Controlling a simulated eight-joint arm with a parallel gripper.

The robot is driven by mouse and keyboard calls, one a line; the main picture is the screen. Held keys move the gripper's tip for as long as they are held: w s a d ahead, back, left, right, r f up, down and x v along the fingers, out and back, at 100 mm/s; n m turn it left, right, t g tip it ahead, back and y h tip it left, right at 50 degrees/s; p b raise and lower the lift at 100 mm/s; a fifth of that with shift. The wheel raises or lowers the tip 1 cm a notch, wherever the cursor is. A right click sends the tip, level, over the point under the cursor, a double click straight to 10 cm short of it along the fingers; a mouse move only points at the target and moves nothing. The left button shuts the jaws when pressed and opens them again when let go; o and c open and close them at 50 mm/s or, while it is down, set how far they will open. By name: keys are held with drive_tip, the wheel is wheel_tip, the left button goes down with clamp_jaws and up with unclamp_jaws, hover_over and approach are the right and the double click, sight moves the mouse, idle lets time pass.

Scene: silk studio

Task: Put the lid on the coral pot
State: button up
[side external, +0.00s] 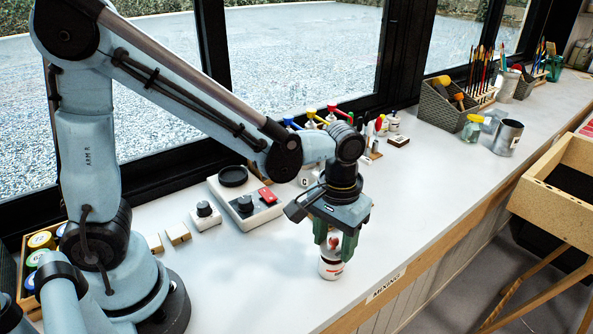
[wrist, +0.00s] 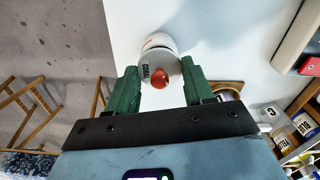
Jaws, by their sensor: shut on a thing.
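The coral pot (side external: 331,268) is a small white pot near the front edge of the bench, directly below my gripper (side external: 334,246). In the wrist view the white pot (wrist: 158,42) shows beyond the lid. The lid (wrist: 150,73) is pale with dark lettering and a red knob (wrist: 160,78). My gripper's green fingers stand on both sides of the lid, shut on it. The knob also shows between the fingers in the side view. The lid is at the pot's top; I cannot tell whether it touches the rim, as the fingers hide part of it.
A grey device with a black round dish and a red panel (side external: 268,196) stands behind and left of the gripper. A small knobbed box (side external: 205,217) is beside it. Bottles with coloured tops stand by the window.

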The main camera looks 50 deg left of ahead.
drive_tip(key=shift+f, duration=0.7)
drive_tip(key=o, duration=1.1)
wheel_tip(320, 180, up, 12)
idle(0.3)
drive_tip(key=shift+r, duration=0.1)
drive_tip(key=s+a+f+m+t, duration=0.1)
drive_tip(key=s+a+t, duration=0.1)
drive_tip(key=a, duration=0.3)
drive_tip(key=s+a+f+m+t, duration=0.1)
drive_tip(key=a+t, duration=0.4)
drive_tip(key=shift+s+a+f, duration=0.25)
drive_tip(key=shift+s+a, duration=0.05)
drive_tip(key=shift+s, duration=0.1)
